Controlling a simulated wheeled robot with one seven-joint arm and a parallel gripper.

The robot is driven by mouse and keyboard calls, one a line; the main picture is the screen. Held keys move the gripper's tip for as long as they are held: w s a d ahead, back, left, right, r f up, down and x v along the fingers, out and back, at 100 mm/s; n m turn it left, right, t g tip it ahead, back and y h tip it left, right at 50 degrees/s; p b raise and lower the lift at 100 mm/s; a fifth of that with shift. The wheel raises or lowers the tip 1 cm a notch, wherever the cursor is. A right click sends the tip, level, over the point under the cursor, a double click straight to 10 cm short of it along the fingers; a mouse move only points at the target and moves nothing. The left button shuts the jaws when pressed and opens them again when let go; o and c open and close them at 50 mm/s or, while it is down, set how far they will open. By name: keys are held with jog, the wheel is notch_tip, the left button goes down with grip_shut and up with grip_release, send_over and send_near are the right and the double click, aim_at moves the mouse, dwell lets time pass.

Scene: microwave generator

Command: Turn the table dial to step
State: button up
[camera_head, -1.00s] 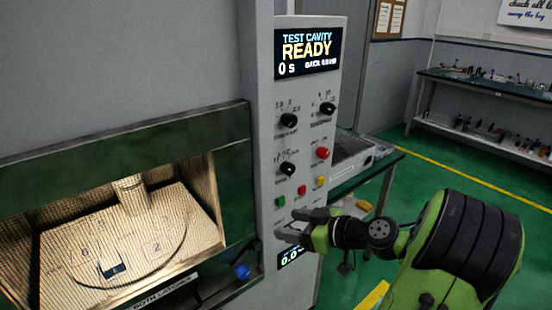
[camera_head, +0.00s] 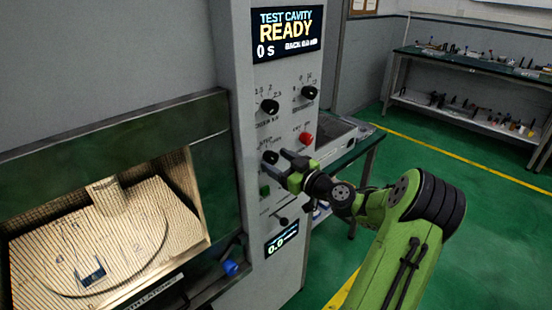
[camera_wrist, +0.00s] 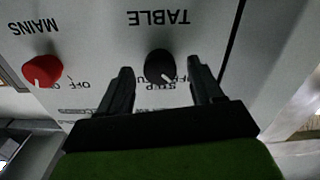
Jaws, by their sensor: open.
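The table dial (camera_wrist: 159,65) is a black round knob under an upside-down TABLE label in the wrist view. STEP lettering shows beside its rim, partly hidden, and a small white mark on the knob points toward the lower right of that view. My gripper (camera_wrist: 160,68) is open, with one finger on each side of the dial; whether they touch it is unclear. In the head view the table dial (camera_head: 269,157) sits on the control panel, just left of my gripper (camera_head: 284,163), which partly covers it.
A red mains knob (camera_head: 306,138) is close to the right of the dial. Two black knobs (camera_head: 269,106) (camera_head: 310,92) are above, and a green button (camera_head: 265,191) is below. The lit cavity (camera_head: 100,235) is at left, and a table (camera_head: 350,150) stands behind the panel.

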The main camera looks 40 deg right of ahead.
jog(key=shift+w, duration=0.6)
jog(key=c, duration=1.1)
jog(key=shift+m, duration=0.4)
jog(key=m, duration=0.3)
jog(key=shift+m, duration=2.5)
jog(key=shift+p, duration=0.3)
jog(key=o, duration=1.1)
